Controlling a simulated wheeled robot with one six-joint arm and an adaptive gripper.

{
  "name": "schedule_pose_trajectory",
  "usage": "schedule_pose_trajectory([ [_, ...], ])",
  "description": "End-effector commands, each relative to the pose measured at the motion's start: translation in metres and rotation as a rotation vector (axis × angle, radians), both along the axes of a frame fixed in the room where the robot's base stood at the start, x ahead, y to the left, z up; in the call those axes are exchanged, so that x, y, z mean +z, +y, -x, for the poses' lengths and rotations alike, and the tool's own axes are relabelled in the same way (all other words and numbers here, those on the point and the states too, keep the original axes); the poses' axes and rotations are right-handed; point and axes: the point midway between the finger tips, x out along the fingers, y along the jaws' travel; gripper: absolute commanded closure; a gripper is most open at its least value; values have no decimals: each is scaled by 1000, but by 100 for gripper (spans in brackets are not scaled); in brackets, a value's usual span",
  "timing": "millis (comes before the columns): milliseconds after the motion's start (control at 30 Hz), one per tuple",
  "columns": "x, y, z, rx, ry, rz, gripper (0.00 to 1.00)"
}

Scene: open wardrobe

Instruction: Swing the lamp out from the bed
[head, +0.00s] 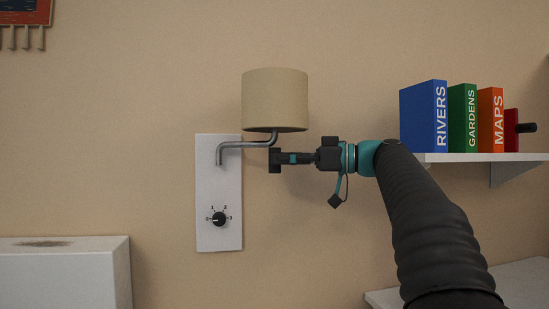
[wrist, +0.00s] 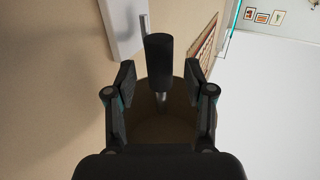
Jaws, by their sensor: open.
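The lamp has a beige drum shade (head: 275,100) on a bent metal arm (head: 238,144), which comes out of a white wall plate (head: 218,235). A dark grip (head: 275,160) hangs below the shade at the outer end of that arm. In the wrist view the dark grip (wrist: 158,60) stands between my fingers, with the metal rod and the inside of the shade (wrist: 160,130) behind it. My gripper (wrist: 160,75) is open, one finger on each side of the grip, with a visible gap on both sides. In the head view my gripper (head: 292,158) reaches in from the right.
A dial (head: 218,219) sits low on the plate. A white box-like piece (head: 60,275), possibly part of the bed, is at lower left. A shelf (head: 480,157) with books (head: 425,117) is at right, close to my arm. The wall between plate and shelf is bare.

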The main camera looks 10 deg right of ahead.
Motion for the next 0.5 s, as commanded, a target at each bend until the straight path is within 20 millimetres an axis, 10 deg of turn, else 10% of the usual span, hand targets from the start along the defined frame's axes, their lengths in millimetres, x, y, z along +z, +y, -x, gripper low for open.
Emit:
schedule_pose_trajectory([
  [500,0,22,-12,-1,0,0,46],
])
